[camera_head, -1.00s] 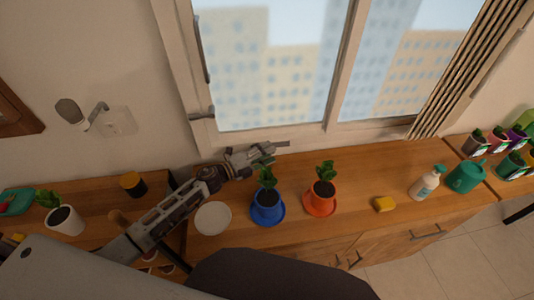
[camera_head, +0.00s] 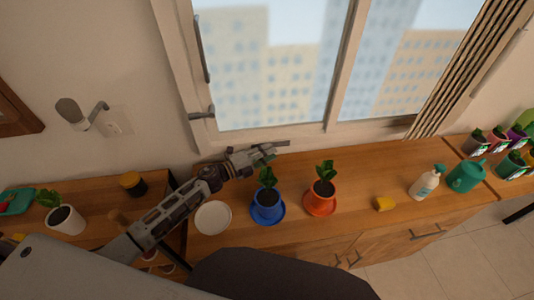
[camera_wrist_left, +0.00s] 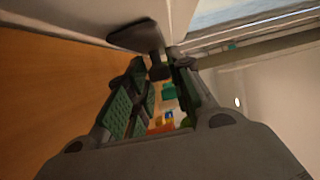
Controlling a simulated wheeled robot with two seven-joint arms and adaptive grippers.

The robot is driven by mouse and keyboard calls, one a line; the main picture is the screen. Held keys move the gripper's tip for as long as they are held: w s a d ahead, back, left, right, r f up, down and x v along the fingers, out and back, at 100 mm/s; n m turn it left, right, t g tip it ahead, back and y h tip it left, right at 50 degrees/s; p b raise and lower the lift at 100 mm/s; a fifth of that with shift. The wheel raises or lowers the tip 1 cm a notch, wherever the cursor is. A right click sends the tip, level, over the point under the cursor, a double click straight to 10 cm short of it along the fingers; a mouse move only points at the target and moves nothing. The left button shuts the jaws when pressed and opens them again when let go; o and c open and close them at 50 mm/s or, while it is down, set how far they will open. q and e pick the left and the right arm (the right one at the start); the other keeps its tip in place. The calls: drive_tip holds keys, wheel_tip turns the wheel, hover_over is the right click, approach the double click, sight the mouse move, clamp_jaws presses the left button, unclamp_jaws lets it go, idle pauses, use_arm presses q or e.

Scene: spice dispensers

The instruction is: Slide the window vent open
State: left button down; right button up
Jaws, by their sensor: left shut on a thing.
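The window vent is at the sill under the window, where a thin grey strip (camera_head: 284,143) shows just past my fingertips. My left gripper (camera_head: 266,153) reaches in from the left, low against the wall below the window frame. In the left wrist view a dark handle (camera_wrist_left: 136,37) with a short stem stands at the fingertips. My left gripper (camera_wrist_left: 161,76) is shut on this handle, one finger on each side of the stem. The rest of the vent is hidden by the gripper and frame. My right gripper is not in view.
A blue pot (camera_head: 267,205) with a plant stands just below the gripper, and an orange pot (camera_head: 321,197) to its right. A white plate (camera_head: 213,217) lies under my left arm.

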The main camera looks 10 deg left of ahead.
use_arm(q)
drive_tip(key=w+d, duration=0.2)
drive_tip(key=d, duration=0.3)
drive_tip(key=shift+w+d, duration=0.15)
drive_tip(key=shift+d, duration=0.2)
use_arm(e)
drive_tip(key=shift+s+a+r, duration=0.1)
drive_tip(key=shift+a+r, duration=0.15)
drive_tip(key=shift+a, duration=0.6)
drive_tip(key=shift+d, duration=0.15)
use_arm(q)
drive_tip(key=c, duration=1.7)
unclamp_jaws()
drive_tip(key=o, duration=0.4)
drive_tip(key=shift+w+d, duration=0.15)
drive_tip(key=shift+d, duration=0.1)
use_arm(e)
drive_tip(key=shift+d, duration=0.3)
use_arm(q)
drive_tip(key=shift+a, duration=0.1)
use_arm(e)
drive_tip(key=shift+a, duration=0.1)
